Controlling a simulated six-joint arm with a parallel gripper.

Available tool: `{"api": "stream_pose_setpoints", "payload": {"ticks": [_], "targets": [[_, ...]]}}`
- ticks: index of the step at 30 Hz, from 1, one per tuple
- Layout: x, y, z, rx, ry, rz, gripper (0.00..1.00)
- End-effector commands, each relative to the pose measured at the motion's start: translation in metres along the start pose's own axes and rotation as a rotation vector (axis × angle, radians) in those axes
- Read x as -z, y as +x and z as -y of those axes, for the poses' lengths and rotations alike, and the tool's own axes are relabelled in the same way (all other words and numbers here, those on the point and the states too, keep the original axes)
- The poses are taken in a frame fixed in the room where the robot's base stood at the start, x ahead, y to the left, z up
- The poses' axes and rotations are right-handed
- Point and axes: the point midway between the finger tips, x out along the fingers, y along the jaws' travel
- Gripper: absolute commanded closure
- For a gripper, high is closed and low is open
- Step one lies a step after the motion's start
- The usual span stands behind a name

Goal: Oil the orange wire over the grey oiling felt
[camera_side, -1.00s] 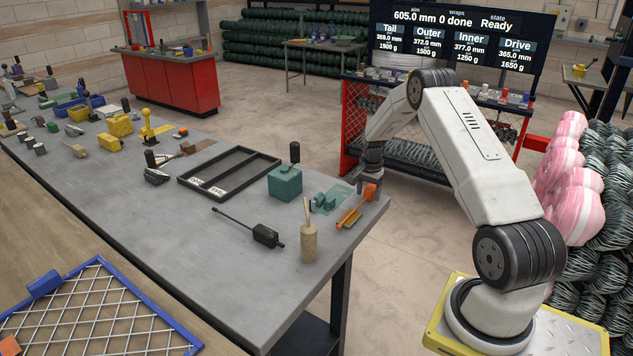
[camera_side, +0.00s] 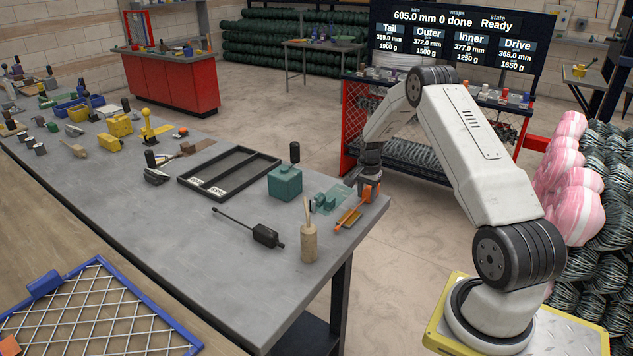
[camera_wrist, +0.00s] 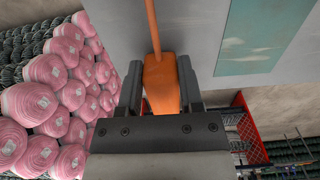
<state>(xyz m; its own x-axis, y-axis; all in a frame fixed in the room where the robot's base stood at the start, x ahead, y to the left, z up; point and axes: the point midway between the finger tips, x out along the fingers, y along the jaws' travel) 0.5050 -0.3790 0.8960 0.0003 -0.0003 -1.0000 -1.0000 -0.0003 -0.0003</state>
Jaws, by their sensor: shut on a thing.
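In the side view the orange rod (camera_side: 350,214) slants down to the left, close over the bench. I cannot tell whether this orange piece is the wire that the task names. I cannot pick out a grey oiling felt for certain in either view.
A pale teal sheet (camera_wrist: 258,38) lies beside the orange piece. A teal block (camera_side: 285,182), a wooden holder (camera_side: 309,243) and a black tool (camera_side: 265,235) stand nearby. A black tray (camera_side: 228,172) is farther left. The bench edge (camera_side: 345,246) is close by.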

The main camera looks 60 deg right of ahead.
Motion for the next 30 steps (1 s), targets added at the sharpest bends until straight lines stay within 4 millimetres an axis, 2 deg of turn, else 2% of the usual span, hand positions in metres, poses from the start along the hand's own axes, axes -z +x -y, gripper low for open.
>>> {"api": "stream_pose_setpoints", "payload": {"ticks": [21,30], "targets": [[-0.041,-0.001,0.001,0.0,-0.001,0.001,1.0],[-0.053,-0.001,0.0,0.001,0.001,0.0,1.0]]}}
